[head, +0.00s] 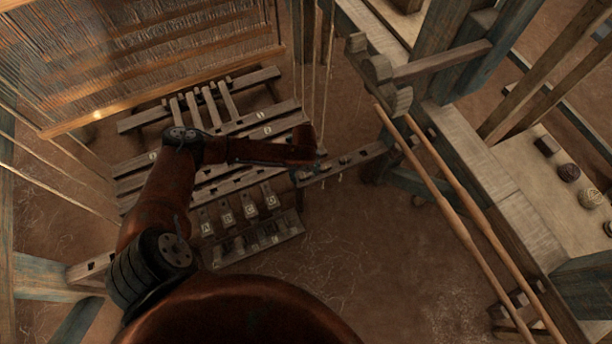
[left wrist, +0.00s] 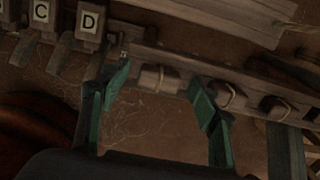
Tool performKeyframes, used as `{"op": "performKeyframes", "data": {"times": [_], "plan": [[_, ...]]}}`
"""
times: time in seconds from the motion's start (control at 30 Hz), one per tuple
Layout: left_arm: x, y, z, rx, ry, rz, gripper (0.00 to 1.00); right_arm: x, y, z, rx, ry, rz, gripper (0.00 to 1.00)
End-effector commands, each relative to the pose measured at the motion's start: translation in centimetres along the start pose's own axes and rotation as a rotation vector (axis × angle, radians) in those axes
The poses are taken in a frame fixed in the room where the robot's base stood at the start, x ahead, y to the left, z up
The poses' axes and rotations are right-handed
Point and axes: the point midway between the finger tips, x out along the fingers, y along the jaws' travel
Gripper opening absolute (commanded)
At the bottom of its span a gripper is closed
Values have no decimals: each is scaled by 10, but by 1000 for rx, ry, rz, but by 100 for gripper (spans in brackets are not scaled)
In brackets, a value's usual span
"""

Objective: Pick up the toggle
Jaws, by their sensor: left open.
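Several small pale wooden toggles sit in a row along a wooden rail (head: 358,157). In the left wrist view one toggle (left wrist: 158,79) lies between and beyond my open green fingertips, apart from both as far as I can see. Another toggle (left wrist: 228,96), with a cord around it, sits just right of the right finger. A third toggle (left wrist: 277,108) is farther right. My left gripper (head: 303,173) is open and empty at the left end of the rail, partly hidden by its own wrist in the head view; its fingers also show in the left wrist view (left wrist: 160,94). My right gripper does not show.
Lettered blocks (head: 250,211) stand left of the gripper, with C and D close by in the left wrist view (left wrist: 88,22). Vertical cords (head: 318,75) hang behind the wrist. Two long poles (head: 455,200) slant at the right. Bare floor lies below the rail.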

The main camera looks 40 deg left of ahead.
Motion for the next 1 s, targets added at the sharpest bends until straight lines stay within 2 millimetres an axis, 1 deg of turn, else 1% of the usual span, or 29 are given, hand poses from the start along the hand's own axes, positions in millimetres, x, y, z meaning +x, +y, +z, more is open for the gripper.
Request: {"op": "performKeyframes", "data": {"times": [0.2, 0.77, 1.0], "plan": [[-1, 0, 0, 0, -1, -1, 56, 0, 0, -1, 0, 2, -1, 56], [-1, 0, 0, 0, 0, -1, 17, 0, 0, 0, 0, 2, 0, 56], [-1, 0, 0, 0, 0, -1, 17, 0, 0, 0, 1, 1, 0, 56]]}}
